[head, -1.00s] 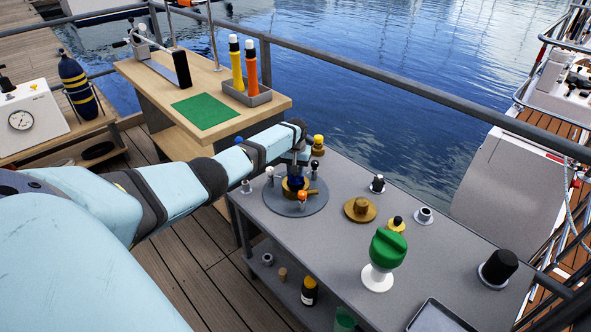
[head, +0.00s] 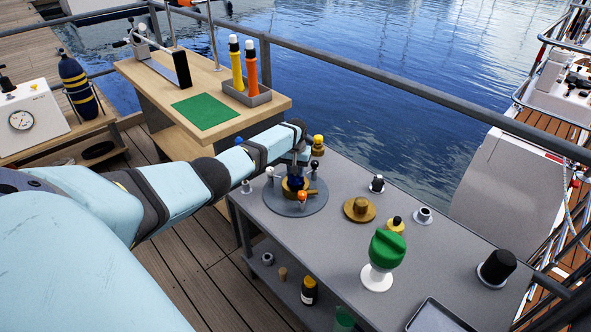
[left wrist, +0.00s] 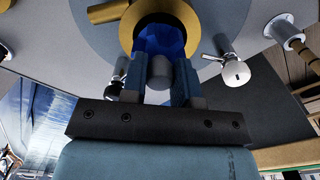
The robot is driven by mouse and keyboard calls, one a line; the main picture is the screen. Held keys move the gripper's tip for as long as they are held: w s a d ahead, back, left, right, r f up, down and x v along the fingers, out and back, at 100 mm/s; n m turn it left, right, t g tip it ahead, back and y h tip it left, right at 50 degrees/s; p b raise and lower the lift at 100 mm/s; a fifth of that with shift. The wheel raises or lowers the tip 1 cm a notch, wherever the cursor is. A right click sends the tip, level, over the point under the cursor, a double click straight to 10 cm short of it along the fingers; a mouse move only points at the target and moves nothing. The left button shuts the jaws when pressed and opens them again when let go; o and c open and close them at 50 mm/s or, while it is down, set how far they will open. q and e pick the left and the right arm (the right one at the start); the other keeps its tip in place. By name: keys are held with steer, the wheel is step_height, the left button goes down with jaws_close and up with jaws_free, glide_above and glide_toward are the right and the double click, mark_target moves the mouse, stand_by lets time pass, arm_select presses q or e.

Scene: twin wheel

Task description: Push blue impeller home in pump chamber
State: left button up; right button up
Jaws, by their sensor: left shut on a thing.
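The blue impeller (left wrist: 161,38) sits inside the mouth of the brass pump chamber (left wrist: 112,12) in the left wrist view; how deep it is seated I cannot tell. In the head view the impeller (head: 295,182) is a small dark blue shape at the brass chamber (head: 287,191) on a round grey plate (head: 300,210). My left gripper (left wrist: 160,70) is shut on the impeller's grey hub, its fingers on either side, right at the chamber mouth. In the head view the gripper (head: 297,168) is small and partly hidden by my arm. My right gripper does not show.
Small posts and an orange-topped knob (head: 302,196) stand close around the chamber. A brass cover (head: 360,209) lies to its right on the grey table (head: 330,245). A green-topped white stand (head: 387,250), black-capped piece (head: 497,267) and tray (head: 440,315) are farther right.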

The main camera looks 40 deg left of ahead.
mark_target(295, 176)
arm_select(q)
steer(key=shift+f+b, duration=1.55)
steer(key=shift+f, duration=0.55)
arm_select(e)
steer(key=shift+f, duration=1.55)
arm_select(q)
steer(key=o, duration=1)
steer(key=shift+r, duration=0.1)
step_height(295, 176, up, 4)
steer(key=shift+r+p, duration=0.1)
steer(key=shift+p, duration=0.85)
step_height(295, 176, up, 8)
steer(key=shift+r+p, duration=0.15)
steer(key=shift+p, duration=0.7)
steer(key=shift+r, duration=0.65)
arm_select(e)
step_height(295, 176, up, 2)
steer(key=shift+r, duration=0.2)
